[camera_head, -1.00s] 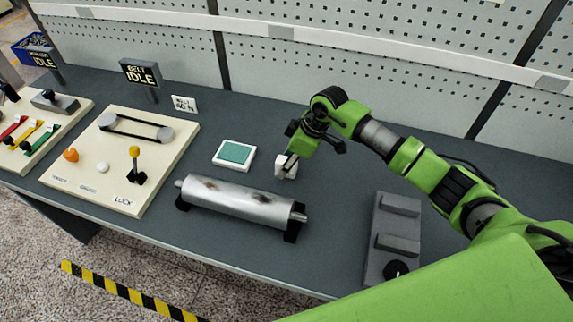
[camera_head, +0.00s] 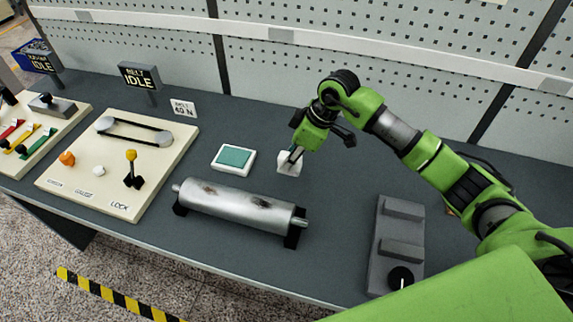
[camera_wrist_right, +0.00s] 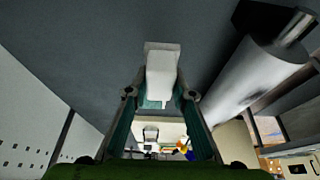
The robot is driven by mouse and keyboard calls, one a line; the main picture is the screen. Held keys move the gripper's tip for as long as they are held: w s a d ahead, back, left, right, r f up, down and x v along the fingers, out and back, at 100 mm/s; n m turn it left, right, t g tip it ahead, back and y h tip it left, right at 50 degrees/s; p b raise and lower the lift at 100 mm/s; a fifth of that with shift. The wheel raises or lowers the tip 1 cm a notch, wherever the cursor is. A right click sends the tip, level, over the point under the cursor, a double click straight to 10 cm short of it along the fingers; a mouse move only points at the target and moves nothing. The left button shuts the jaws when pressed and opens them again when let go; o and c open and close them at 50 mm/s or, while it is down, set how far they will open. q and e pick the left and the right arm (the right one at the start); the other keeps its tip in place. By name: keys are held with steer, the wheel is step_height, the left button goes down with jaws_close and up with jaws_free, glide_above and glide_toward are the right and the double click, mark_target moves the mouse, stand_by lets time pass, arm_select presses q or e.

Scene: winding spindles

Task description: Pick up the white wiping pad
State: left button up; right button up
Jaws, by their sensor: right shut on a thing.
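The white wiping pad (camera_head: 288,167) is a small white block behind the right end of the metal roller. My right gripper (camera_head: 295,155) has its fingers shut on the pad from above. In the right wrist view the pad (camera_wrist_right: 162,72) sits between the two fingertips of the gripper (camera_wrist_right: 160,98). The fingers hide part of the pad in the head view. Whether it touches the table or hangs just above it, I cannot tell. My left gripper does not show.
The metal roller (camera_head: 238,207), with dark smudges, rests on black supports in front. A white tray with a teal top (camera_head: 234,159) lies left of the pad. A grey block fixture (camera_head: 391,267) stands at right. A cream lever panel (camera_head: 115,165) is at left.

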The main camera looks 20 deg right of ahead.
steer(key=s+d+r+b, duration=0.1)
steer(key=s+d+r, duration=0.1)
steer(key=s+r, duration=0.6)
steer(key=shift+s+d, duration=0.35)
steer(key=shift+s, duration=1.65)
